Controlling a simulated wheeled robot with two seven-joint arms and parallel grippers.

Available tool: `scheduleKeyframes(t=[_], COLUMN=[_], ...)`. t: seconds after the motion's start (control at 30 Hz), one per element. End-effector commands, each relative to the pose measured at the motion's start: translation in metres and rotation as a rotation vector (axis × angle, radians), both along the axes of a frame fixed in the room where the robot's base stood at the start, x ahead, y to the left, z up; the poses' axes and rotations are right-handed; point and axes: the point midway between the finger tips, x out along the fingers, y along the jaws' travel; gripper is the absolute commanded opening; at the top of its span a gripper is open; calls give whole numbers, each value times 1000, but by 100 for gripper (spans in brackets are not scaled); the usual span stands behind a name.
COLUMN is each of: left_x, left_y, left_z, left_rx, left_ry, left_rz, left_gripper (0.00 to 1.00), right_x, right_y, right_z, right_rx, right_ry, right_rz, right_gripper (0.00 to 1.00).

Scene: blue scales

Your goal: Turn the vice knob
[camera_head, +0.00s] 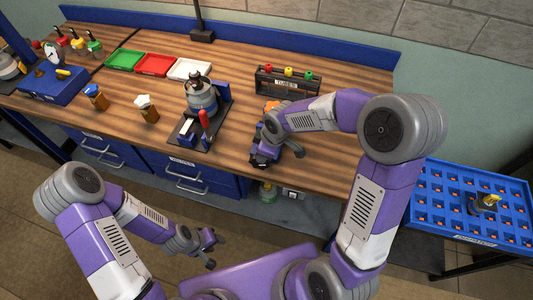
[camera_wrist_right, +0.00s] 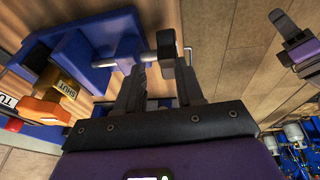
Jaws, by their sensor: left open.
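The blue vice (camera_wrist_right: 70,48) shows in the right wrist view, at upper left. In the head view my right gripper (camera_head: 264,158) is at the bench's front edge, and the arm hides most of the vice. My left gripper (camera_head: 210,248) is open and empty, low in front of the bench.
A tube rack (camera_head: 287,82) stands behind my right arm. An orange part (camera_wrist_right: 45,110) sits beside a SHUT label. A machine with a red handle (camera_head: 203,117) is left of my right gripper. A blue crate (camera_head: 440,197) stands at right. Bench wood (camera_head: 245,60) is clear behind.

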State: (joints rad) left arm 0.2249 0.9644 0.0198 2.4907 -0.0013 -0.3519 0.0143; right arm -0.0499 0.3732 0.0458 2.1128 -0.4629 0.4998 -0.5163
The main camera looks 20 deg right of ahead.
Motion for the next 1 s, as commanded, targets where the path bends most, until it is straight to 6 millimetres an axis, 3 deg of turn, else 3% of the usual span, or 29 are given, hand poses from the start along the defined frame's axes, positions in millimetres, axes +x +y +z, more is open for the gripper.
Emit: scheduleKeyframes(t=[0.03,0.6,1.0], left_x=[0,-1,0], left_y=[0,0,0], left_z=[-5,13,15], left_rx=[0,0,0], left_ry=[0,0,0], left_rz=[0,0,0], left_gripper=[43,43,43], right_x=[-23,-38,-39], right_y=[4,-15,-14], right_z=[-43,67,81], right_rx=[-4,0,1], right_ry=[99,-11,-25], right_rz=[14,-4,-1], right_gripper=[34,34,34])
